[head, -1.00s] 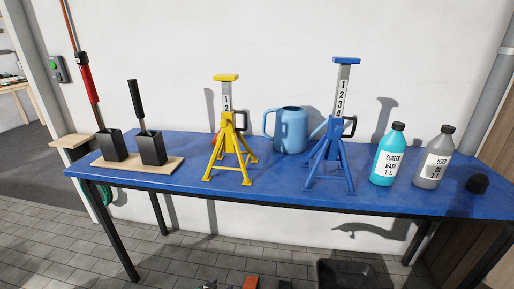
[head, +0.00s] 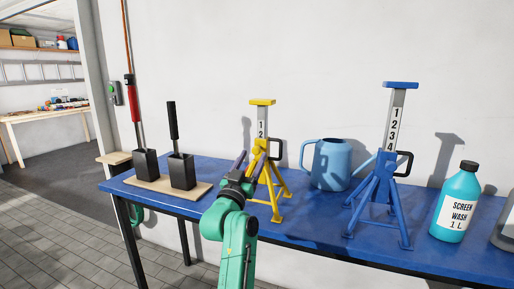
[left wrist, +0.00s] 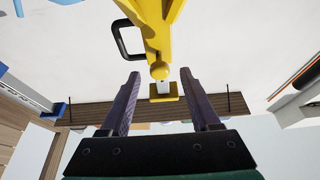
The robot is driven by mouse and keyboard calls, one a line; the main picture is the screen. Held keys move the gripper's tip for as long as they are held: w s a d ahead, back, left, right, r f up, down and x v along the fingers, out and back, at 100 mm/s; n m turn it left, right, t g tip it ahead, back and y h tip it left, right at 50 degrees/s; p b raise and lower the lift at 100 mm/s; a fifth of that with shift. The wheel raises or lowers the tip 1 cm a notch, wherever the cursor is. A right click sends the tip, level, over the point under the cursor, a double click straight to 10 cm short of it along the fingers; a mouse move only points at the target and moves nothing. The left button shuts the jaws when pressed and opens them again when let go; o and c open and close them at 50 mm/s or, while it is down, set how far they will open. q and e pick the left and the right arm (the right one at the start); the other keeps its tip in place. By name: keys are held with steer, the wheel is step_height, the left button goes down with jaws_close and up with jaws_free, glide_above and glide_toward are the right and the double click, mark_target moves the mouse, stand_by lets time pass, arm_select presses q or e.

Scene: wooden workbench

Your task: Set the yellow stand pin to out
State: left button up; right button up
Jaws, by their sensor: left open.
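The yellow stand (head: 273,190) stands upright on the blue bench, its grey post with "1" and "2" showing above the yellow collar. A black loop handle (head: 278,150) sticks out at its right. In the left wrist view the stand (left wrist: 152,30) appears inverted, and a round yellow knob (left wrist: 160,71), which looks like the pin's end, faces the camera. My left gripper (head: 248,163) is at the stand's left front. In the wrist view its jaws (left wrist: 160,100) are apart and empty, with the knob just beyond and between the tips. My right gripper is not in view.
A blue stand (head: 375,190), a blue jug (head: 330,165) and a screen wash bottle (head: 456,205) stand to the right on the bench (head: 310,228). Two black holders with upright handles (head: 181,170) stand on a wooden board at the left. The wall is close behind.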

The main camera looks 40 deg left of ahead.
mark_target(255, 153)
arm_select(q)
steer(key=x, duration=0.3)
steer(key=shift+w+a+r, duration=0.15)
steer(key=shift+w+r, duration=0.05)
steer(key=shift+w, duration=0.15)
jaws_close()
stand_by(1.1)
